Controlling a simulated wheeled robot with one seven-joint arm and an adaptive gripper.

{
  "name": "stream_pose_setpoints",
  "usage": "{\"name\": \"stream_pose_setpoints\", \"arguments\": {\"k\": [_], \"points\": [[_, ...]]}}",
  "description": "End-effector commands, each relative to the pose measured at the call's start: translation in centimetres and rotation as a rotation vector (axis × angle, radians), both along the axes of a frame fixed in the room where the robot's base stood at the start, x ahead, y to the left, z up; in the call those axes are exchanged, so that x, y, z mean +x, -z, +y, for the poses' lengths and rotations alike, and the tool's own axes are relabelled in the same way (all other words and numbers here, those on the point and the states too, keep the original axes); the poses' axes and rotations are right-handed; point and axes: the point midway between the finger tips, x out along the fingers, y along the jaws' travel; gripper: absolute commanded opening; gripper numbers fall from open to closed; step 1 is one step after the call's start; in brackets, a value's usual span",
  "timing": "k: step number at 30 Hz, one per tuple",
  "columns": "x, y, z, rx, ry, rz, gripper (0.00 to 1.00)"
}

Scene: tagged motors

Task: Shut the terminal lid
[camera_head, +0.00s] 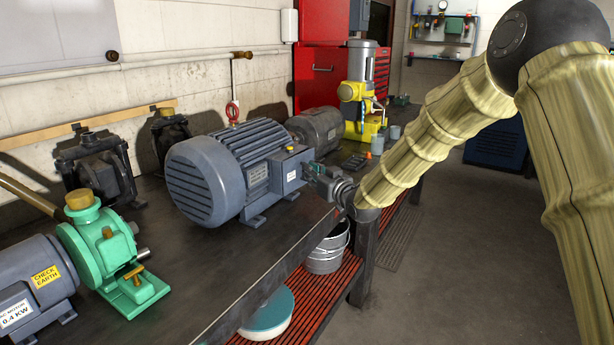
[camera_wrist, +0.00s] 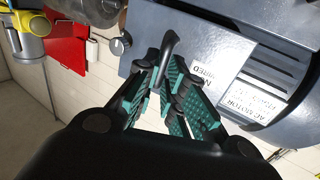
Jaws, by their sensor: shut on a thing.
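The blue-grey motor (camera_head: 205,185) stands on the dark bench, with its finned body and terminal box (camera_head: 288,172) facing right. In the wrist view the terminal box (camera_wrist: 200,48) shows as a blue-grey face with a white label, and a dark curved handle (camera_wrist: 169,42) stands out from it. My gripper (camera_head: 320,178) is at the right side of the box. In the wrist view its teal-padded fingers (camera_wrist: 170,72) are shut on the handle. I cannot tell how far the lid stands from the box, as my fingers hide part of it.
A green pump (camera_head: 98,245) and a grey motor (camera_head: 32,285) stand at the near left. Another dark motor (camera_head: 318,128) and a yellow machine (camera_head: 360,95) stand behind. A metal bucket (camera_head: 325,257) is on the red slatted shelf below. The floor at right is clear.

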Motion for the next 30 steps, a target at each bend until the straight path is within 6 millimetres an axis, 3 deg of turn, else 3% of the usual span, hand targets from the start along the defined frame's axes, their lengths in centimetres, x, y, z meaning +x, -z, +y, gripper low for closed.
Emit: {"name": "stream_pose_setpoints", "arguments": {"k": [1, 9, 27, 28, 30], "points": [[0.8, -0.4, -1.0, 0.007, 0.019, -0.006, 0.0], [1.9, -0.6, -1.1, 0.007, 0.025, -0.006, 0.0], [2.2, -0.8, -0.5, 0.009, 0.02, -0.01, 0.0], [2.2, -0.8, -0.5, 0.009, 0.02, -0.01, 0.18], [2.2, -0.8, -0.5, 0.008, 0.019, -0.01, 0.3]]}}
